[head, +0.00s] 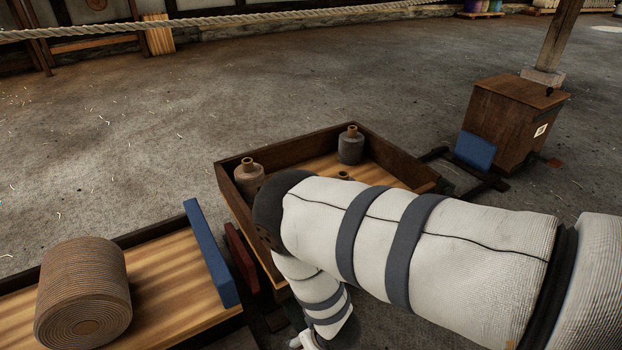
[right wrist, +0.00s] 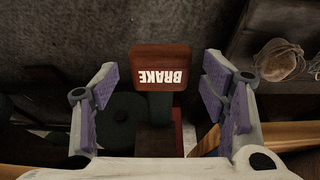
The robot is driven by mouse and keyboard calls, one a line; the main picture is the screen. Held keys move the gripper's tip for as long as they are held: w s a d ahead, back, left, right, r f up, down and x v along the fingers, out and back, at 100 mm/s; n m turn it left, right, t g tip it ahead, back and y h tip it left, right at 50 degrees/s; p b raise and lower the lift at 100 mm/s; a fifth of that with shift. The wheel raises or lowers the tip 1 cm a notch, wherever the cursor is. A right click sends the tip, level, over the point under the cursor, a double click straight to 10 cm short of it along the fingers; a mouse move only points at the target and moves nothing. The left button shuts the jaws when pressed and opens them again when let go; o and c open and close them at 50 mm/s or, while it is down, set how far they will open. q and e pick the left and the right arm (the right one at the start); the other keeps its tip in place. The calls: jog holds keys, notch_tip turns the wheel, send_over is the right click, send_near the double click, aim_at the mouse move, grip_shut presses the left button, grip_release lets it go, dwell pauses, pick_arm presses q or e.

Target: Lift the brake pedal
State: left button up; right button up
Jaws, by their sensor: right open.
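The brake pedal (right wrist: 160,60) is a dark red-brown plate on a dark stem, with BRAKE in white letters that read upside down in the right wrist view. Gaps show between the plate and both fingers; how far the pedal lies beyond the tips I cannot tell. In the head view my right arm comes in from the right and bends down, with the gripper (head: 308,340) partly cut off at the bottom edge. My left gripper is not in view.
A wooden cart with a blue end board (head: 209,252) carries a rope coil (head: 84,292). A wooden box (head: 510,120) stands at right. A rope (head: 200,22) spans the back; the floor before it is clear.

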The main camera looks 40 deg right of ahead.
aim_at(304, 329)
grip_shut()
jog(key=r+p, duration=0.1)
jog(key=r, duration=0.1)
jog(key=w+r+p, duration=0.1)
jog(key=r+p, duration=0.1)
jog(key=shift+w+d+r+p, duration=0.1)
jog(key=shift+d+p, duration=0.05)
jog(key=shift+p, duration=0.15)
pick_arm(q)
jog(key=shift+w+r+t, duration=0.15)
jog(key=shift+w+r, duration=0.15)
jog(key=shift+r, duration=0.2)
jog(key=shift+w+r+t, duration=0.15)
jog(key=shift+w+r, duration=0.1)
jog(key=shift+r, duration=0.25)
pick_arm(e)
jog(key=shift+w, duration=0.1)
jog(key=shift+c, duration=0.3)
grip_release()
jog(key=shift+f, duration=0.2)
jog(key=shift+o, duration=0.3)
jog(key=shift+s, duration=0.2)
jog(key=v, duration=1.2)
